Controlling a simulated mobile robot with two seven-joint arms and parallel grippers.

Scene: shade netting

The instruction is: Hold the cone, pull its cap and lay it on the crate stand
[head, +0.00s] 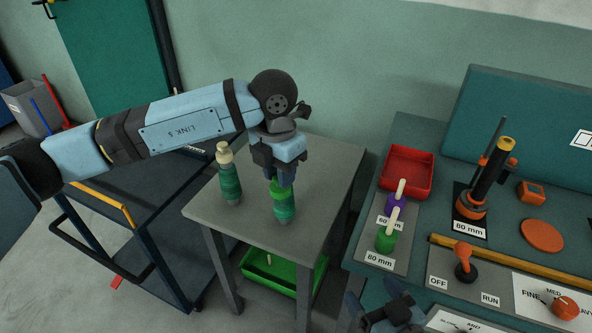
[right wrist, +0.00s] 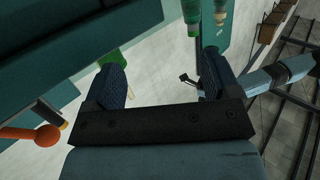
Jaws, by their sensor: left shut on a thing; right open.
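Two green thread cones stand on the grey table-like stand (head: 318,172). The left cone (head: 230,187) has a cream top and stands free. The other cone (head: 285,208) has a bright green upper part and a darker green lower part. My left gripper (head: 280,181) comes down on it from above and is shut on its upper end. The fingers hide the very top, so I cannot tell where cap and cone meet. My right gripper (right wrist: 163,80) is open and empty. It also shows at the bottom of the head view (head: 390,312), right of the stand.
A green crate (head: 285,272) sits on the stand's lower shelf. The teal bench (head: 425,140) at right holds a red tray (head: 407,149), purple and green pegged pieces, a black post (head: 487,175) and an orange-knobbed lever (head: 463,262). A dark cart (head: 150,225) stands at left. The stand's right part is clear.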

